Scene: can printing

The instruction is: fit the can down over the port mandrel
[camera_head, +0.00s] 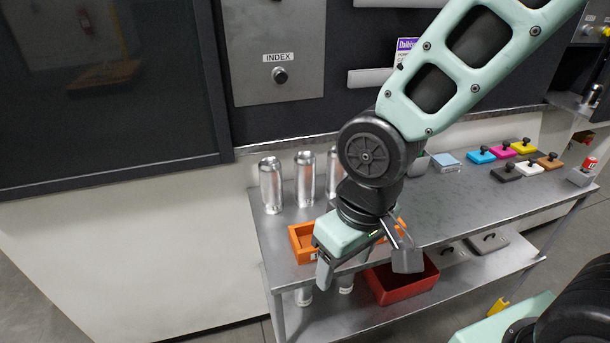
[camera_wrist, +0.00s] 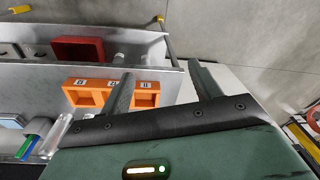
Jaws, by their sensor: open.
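Three plain silver cans, left (camera_head: 271,186), middle (camera_head: 304,180) and right (camera_head: 334,172), stand upright at the left end of the metal table. The right one is partly hidden by my arm. I cannot pick out the port mandrel in either view. My gripper (camera_head: 366,264) is open and empty, over the table's front edge beside the orange tray (camera_head: 300,240). In the wrist view its two fingers (camera_wrist: 160,68) are spread apart with nothing between them. The orange tray (camera_wrist: 87,97) there lies beyond and left of the fingers, partly covered by one.
A red bin (camera_head: 402,294) sits on the lower shelf. Several coloured pads with black knobs, including a blue one (camera_head: 481,156), lie at the table's right. A dark machine panel rises behind; the table's middle is clear.

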